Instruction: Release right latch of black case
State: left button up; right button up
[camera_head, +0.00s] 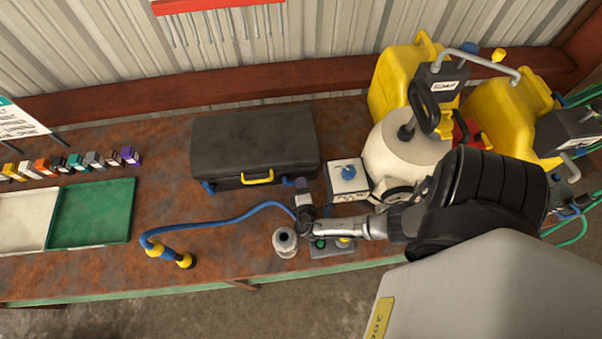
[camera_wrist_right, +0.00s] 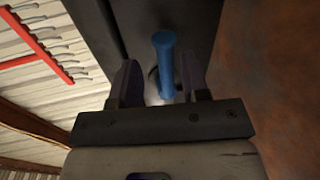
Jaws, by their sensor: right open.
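The black case (camera_head: 255,138) lies closed on the rusty workbench in the head view. A yellow handle (camera_head: 257,177) is on its front, with a blue left latch (camera_head: 207,187) at its lower left. The blue right latch (camera_wrist_right: 164,62) shows in the right wrist view against the dark case. My right gripper (camera_head: 299,184) is at the case's front right corner. In the wrist view its two fingers (camera_wrist_right: 160,83) are open, one on each side of the latch, with visible gaps. The latch's lower end is partly shadowed. My left gripper is not in view.
A white box with a blue knob (camera_head: 347,180) stands close right of the case. A white round tank (camera_head: 405,155) and yellow jugs (camera_head: 400,80) crowd the right. A blue hose (camera_head: 220,222) crosses the front. A green tray (camera_head: 92,212) lies left. The bench between tray and case is mostly clear.

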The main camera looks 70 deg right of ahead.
jog(key=shift+x, duration=1.25)
grip_shut()
